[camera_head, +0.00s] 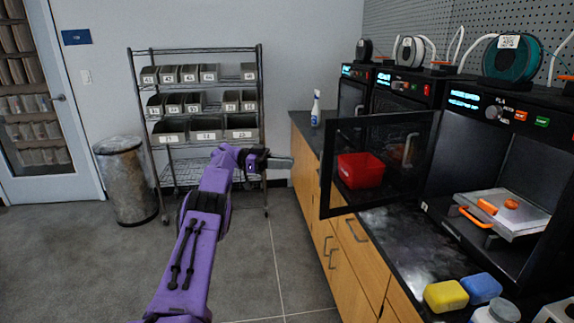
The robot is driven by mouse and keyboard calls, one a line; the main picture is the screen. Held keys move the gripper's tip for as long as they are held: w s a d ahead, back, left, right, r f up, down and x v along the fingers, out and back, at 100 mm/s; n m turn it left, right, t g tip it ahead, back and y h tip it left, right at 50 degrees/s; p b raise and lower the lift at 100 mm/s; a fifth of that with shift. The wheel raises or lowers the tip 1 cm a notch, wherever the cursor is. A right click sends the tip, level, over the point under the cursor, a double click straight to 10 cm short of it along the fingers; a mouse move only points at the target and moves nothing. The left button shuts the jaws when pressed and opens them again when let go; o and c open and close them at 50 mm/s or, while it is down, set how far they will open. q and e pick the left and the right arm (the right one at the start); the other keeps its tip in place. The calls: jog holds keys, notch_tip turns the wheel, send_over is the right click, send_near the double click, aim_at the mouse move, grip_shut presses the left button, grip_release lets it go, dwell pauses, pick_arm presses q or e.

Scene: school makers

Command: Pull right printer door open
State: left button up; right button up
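The right printer (476,119) stands on the counter at the right, with a lit display and an orange-handled plate (505,222) inside. Its dark-framed glass door (387,122) stands swung wide open, out over the counter's front edge. My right gripper is out of view.
A red bin (361,170) shows through the door glass. A yellow sponge (446,295) and a blue sponge (481,288) lie on the counter's near end. A spray bottle (315,109) stands at its far end. Wire shelving (262,120) stands behind my gripper. The floor left of the drawers is clear.

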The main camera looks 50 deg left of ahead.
pick_arm(q)
jog(key=w+d+f+n+t, duration=0.1)
jog(key=w+f+t, duration=0.1)
jog(key=w+d+f+n+t+y, duration=0.1)
jog(key=w+f+n+t, duration=0.1)
jog(key=t, duration=0.1)
jog(key=w+d+f+n+t+y, duration=0.1)
jog(key=w+f+t, duration=0.1)
jog(key=w, duration=0.1)
jog(key=shift+d+f+n+t, duration=0.3)
jog(key=shift+n+t, duration=0.1)
grip_shut()
jog(key=m+g+y+p, duration=0.5)
jog(key=m+g+y, duration=0.8)
jog(key=m+y, duration=1.9)
send_near(330, 178)
jog(key=a+m+h+p, duration=0.1)
jog(key=a, duration=0.1)
jog(key=w+a+r+m+h+p, duration=0.1)
jog(key=a, duration=0.1)
jog(key=w+a+r+h+p, duration=0.1)
jog(key=a, duration=0.1)
jog(key=shift+a+r+m+p, duration=0.1)
jog(key=shift+r+m+p, duration=0.1)
jog(key=shift+m+p, duration=0.2)
